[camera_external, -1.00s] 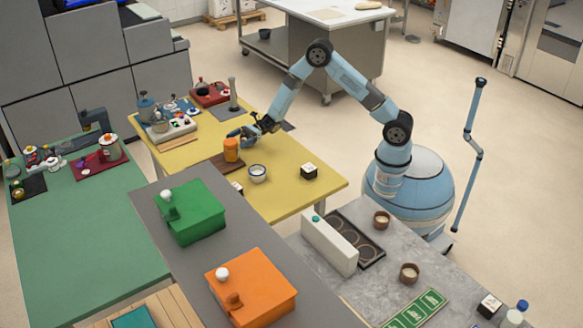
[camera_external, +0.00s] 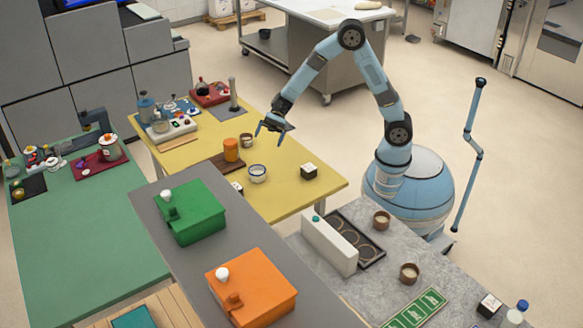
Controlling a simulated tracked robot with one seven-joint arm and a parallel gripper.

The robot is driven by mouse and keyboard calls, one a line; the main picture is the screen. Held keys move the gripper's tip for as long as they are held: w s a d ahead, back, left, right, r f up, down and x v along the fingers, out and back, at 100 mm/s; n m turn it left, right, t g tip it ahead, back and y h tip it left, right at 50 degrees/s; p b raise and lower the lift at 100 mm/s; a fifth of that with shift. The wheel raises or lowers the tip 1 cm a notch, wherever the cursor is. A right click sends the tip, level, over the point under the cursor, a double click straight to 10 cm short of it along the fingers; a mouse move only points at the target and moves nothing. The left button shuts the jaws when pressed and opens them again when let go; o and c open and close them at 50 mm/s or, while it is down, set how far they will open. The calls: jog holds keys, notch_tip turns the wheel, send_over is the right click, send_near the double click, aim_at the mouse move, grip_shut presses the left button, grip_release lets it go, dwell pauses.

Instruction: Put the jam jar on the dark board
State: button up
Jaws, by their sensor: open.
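An orange cylindrical jar (camera_external: 231,150), which looks like the jam jar, stands upright on the dark brown board (camera_external: 220,164) on the yellow table. My gripper (camera_external: 268,131) is open and empty. It is above the table, to the right of and higher than the jar, clear of it. The jar hides part of the board.
A small brown cup (camera_external: 246,140) stands just behind the jar. A white and blue bowl (camera_external: 257,173) and a black box with a white top (camera_external: 308,171) are nearer the front of the yellow table (camera_external: 285,198). Equipment crowds its far left end.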

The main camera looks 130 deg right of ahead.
jog(key=s+a+r+n+g+h, duration=0.1)
jog(key=s+a+r+n+g, duration=0.3)
jog(key=a, duration=0.3)
jog(key=s+a+r+n+g, duration=0.1)
jog(key=s+a+r+n, duration=0.1)
jog(key=s+a+n, duration=0.4)
jog(key=s+a+r+n+g+h, duration=0.1)
jog(key=s+a+r+n+g, duration=0.25)
jog(key=a, duration=0.55)
jog(key=s+a+r+n+t+h, duration=0.1)
jog(key=s+r+n+h, duration=0.1)
jog(key=s+n, duration=0.3)
jog(key=s+a+r+n+t+h, duration=0.1)
jog(key=s+n+h, duration=0.4)
jog(key=s, duration=0.9)
jog(key=shift+r, duration=0.45)
